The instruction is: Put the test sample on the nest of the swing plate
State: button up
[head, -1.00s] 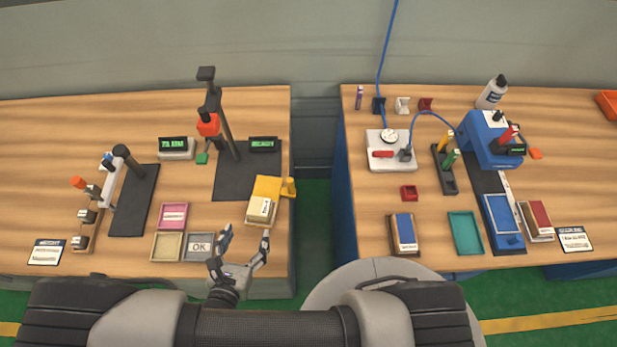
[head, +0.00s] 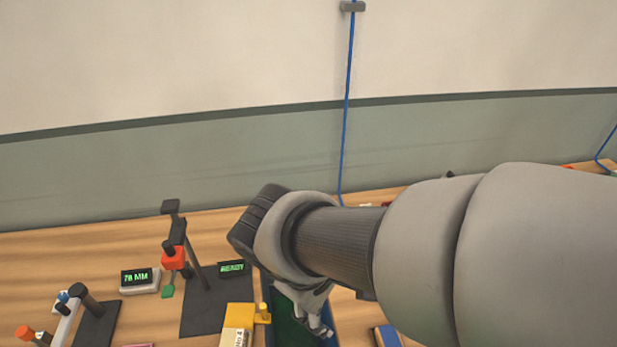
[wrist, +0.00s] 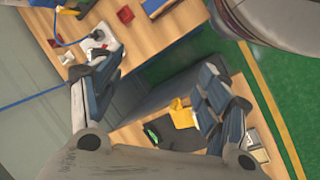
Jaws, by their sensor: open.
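The yellow swing plate (head: 240,315) is at the bottom of the head view, at the right edge of the left table. A pale block labelled No 4 (head: 236,339), which looks like the test sample, shows at its front edge, cut off by the frame. I cannot tell how it is seated on the nest. The yellow plate also shows in the wrist view (wrist: 182,114), beyond the right finger. My gripper (head: 316,322) hangs over the gap between the tables, right of the plate. In the wrist view my gripper (wrist: 155,100) has its fingers wide apart with nothing between them.
A dark base (head: 212,300) with a post and an orange-red head (head: 173,258) stands left of the plate. A 78 MM display (head: 140,280) is farther left. My arm hides most of the right table. A white gauge block (wrist: 97,45) shows in the wrist view.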

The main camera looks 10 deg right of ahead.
jog(key=s+d+r+m+t+y, duration=0.2)
jog(key=s+r+m+t+y, duration=0.1)
jog(key=r+m, duration=0.4)
jog(key=shift+s+t+y, duration=0.3)
jog(key=shift+s+y, duration=0.2)
jog(key=shift+s, duration=0.1)
jog(key=shift+f, duration=0.15)
notch_tip(320, 180, down, 3)
jog(key=b, duration=0.3)
